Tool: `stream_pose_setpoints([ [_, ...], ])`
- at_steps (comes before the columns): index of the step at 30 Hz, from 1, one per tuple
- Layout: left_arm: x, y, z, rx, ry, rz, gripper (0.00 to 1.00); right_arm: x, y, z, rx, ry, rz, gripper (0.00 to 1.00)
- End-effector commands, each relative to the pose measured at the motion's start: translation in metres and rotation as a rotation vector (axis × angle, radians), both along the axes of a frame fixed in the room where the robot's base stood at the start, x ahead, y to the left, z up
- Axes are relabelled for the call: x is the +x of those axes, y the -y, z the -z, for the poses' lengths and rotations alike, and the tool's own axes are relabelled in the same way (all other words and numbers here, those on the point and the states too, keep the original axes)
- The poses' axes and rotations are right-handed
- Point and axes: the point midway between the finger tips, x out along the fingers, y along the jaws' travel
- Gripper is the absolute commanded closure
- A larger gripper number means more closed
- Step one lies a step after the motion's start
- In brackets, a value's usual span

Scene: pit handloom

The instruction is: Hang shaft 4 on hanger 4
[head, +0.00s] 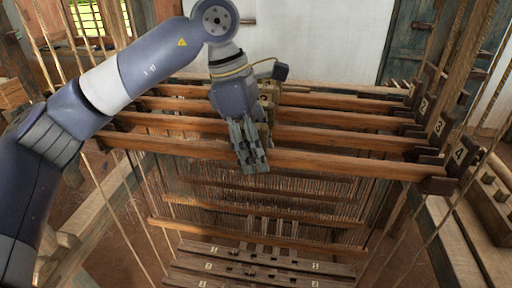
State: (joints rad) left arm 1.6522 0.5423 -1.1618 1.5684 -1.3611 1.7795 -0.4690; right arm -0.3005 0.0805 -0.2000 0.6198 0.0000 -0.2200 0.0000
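Several long wooden bars run left to right across the loom. The nearest, which I take to be the top bar of shaft 4 (340,165), has its right end by the block marked 4. Hanger 4 (459,155) is a dark block with a white 4 at the right. I cannot tell whether the bar's end is seated in it or only beside it. My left gripper (253,165) points down at the middle of this bar, its fingers overlapping it. The fingers hide that stretch, so a grip is unclear. My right gripper is not in view.
Blocks marked 3 (438,126) and 2 (423,104) stand behind hanger 4, beside the other bars' right ends. Heddles and a lower bar (300,243) hang beneath. Numbered slats (262,258) lie at the bottom. Cords run down both sides.

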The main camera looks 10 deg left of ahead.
Motion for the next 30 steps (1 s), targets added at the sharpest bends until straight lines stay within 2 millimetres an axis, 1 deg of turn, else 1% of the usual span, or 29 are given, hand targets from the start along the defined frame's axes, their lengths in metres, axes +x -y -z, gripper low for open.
stream_pose_setpoints([
  [7,0.0,0.0,0.001,0.002,-0.002,0.0,0.54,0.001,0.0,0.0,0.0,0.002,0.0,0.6],
  [11,0.001,-0.003,-0.01,0.001,0.001,-0.001,0.54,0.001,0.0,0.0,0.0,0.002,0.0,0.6],
  [14,0.0,-0.007,-0.026,-0.001,0.003,-0.001,0.54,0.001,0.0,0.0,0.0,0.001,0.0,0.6],
  [21,0.0,-0.02,-0.077,-0.002,0.003,-0.001,0.54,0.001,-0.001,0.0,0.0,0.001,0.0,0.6],
  [24,0.0,-0.026,-0.093,-0.001,0.002,-0.001,0.54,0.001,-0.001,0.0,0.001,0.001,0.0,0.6],
  [27,0.0,-0.029,-0.106,-0.001,0.002,-0.001,0.54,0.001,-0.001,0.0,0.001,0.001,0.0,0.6],
  [30,0.0,-0.031,-0.113,0.0,0.0,0.0,0.54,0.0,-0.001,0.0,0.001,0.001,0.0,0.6],
])
